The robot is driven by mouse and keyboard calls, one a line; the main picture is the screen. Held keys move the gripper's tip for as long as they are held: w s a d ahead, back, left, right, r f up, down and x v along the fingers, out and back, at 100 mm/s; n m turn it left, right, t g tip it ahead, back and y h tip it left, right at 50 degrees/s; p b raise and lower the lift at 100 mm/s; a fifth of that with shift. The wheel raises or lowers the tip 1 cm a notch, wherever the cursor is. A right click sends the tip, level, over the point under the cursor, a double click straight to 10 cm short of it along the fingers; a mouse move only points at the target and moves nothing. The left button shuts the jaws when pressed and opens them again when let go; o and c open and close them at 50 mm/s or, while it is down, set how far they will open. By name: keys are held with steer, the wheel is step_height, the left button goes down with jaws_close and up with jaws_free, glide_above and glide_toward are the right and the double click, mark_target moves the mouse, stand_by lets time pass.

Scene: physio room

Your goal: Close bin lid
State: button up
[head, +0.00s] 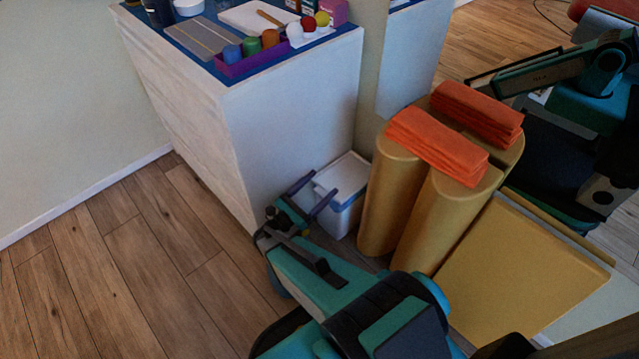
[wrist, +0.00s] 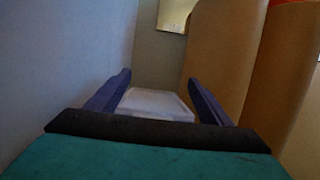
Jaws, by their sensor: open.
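The bin (head: 343,216) is a small white box with a blue rim, standing on the floor between the white cabinet and the tan rolls. Its pale lid (head: 345,175) lies over the top and looks nearly flat; I cannot tell whether it is fully down. My gripper (head: 324,183) is open at the bin's near left side, its fingertips over or beside the lid's near edge. In the wrist view a pale panel, seemingly the lid (wrist: 156,103), shows between the two dark blue fingers (wrist: 158,78). Contact with the lid cannot be made out.
The white cabinet (head: 291,130) stands close on the left, with bottles and balls on top. Tan rolls (head: 390,195) carrying orange towels (head: 437,145) stand close on the right. A tan board (head: 520,265) leans in front. Wood floor (head: 130,270) is clear at left.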

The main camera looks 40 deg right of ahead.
steer(key=p+v, duration=0.2)
steer(key=v, duration=0.8)
steer(key=shift+a+r, duration=0.15)
steer(key=shift+a, duration=0.3)
steer(key=shift+w, duration=0.15)
